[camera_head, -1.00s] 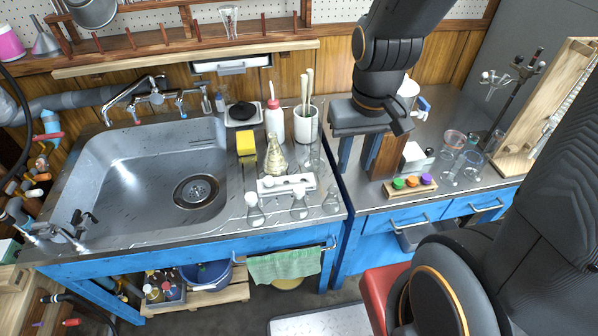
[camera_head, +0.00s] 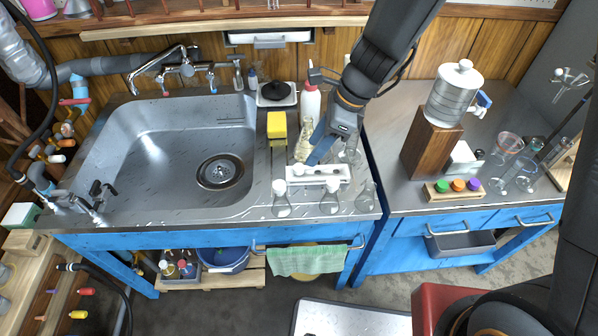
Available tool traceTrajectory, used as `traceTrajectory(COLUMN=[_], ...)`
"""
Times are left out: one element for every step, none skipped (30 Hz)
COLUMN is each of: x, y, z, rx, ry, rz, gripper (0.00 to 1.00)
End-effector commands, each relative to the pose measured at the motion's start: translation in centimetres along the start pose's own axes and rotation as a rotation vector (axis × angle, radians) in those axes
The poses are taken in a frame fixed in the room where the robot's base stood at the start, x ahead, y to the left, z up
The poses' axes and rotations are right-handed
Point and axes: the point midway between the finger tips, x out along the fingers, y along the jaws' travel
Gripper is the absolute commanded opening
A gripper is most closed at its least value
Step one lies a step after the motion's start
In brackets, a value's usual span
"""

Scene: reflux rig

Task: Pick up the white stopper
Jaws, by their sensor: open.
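A low white rack (camera_head: 318,175) stands on the counter right of the sink, with small white rounded pieces in it. A clear flask (camera_head: 282,208) in front of it on the left has a white stopper (camera_head: 279,187) in its mouth. A second flask (camera_head: 330,206) to its right also has a white top (camera_head: 332,186). I cannot tell which white piece the task names. My gripper (camera_head: 311,158) reaches down just behind the rack, its blue fingers pointing at it. It is open, appears empty, and hides part of the flask behind the rack.
The steel sink (camera_head: 160,165) lies left, with a yellow sponge (camera_head: 277,125) by its edge. A white bottle (camera_head: 310,102) stands behind my gripper.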

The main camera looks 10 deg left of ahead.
Motion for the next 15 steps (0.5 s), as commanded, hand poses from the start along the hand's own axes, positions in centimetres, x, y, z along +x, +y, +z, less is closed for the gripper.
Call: traceTrajectory(x=[0.6, 0.9, 1.4, 1.7, 2.0, 2.4, 2.7, 2.9, 3.2, 3.5, 3.9, 4.5, 4.9, 5.4, 5.9], y=[-0.1, -0.1, -0.1, -0.1, -0.1, -0.1, -0.1, -0.1, 0.0, -0.1, 0.0, 0.0, -0.1, -0.1, -0.1], z=[0.2, 0.3, 0.3, 0.3, 0.3, 0.3, 0.3, 0.3, 0.3, 0.3, 0.3, 0.3, 0.4, 0.4, 0.4], rx=[0.018, 0.026, 0.03, 0.031, 0.029, 0.028, 0.029, 0.029, 0.027, 0.027, 0.028, 0.026, 0.027, 0.026, 0.026], ry=[-0.004, -0.006, -0.006, -0.006, -0.006, -0.005, -0.005, -0.005, -0.005, -0.005, -0.005, -0.003, -0.004, -0.004, -0.004], rz=[0.002, 0.003, 0.003, 0.003, 0.002, 0.002, 0.002, 0.002, 0.003, 0.002, 0.003, 0.003, 0.003, 0.003, 0.004], gripper=[0.45, 0.45, 0.45, 0.45, 0.45, 0.45, 0.45, 0.45, 0.45, 0.45, 0.45, 0.45, 0.45, 0.45, 0.45])
